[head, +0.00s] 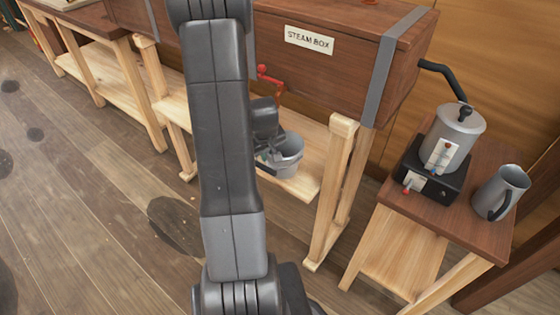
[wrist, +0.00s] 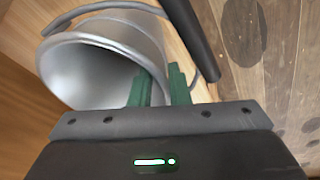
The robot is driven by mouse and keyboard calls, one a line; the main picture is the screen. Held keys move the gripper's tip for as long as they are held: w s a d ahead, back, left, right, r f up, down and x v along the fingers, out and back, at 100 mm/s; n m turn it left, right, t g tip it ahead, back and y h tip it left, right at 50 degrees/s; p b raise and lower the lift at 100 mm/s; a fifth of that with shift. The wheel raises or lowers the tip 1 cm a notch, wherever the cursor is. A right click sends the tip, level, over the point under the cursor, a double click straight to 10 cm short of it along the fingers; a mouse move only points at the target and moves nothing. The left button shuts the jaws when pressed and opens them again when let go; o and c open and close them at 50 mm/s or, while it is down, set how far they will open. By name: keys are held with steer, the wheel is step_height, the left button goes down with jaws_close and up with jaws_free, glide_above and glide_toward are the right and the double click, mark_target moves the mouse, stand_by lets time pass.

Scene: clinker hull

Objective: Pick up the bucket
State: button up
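The grey metal bucket (head: 291,155) is on the lower wooden shelf under the steam box, partly hidden behind my arm in the head view. The wrist view shows the bucket (wrist: 75,72) at upper left, its open mouth and pale inside towards the camera. My gripper (wrist: 160,85) is at the rim, one green finger over the mouth and one outside the wall. The fingers are close together with the bucket's wall between them. Contact at the fingertips is partly hidden.
The steam box (head: 340,55) overhangs the shelf (head: 308,184), with a wooden leg (head: 333,190) right of the bucket. A red-handled valve (head: 270,78) hangs above. A side table (head: 450,225) holds a kettle (head: 452,137) on a burner and a jug (head: 500,192). Floor at left is open.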

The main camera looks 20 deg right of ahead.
jaws_close()
stand_by(1.4)
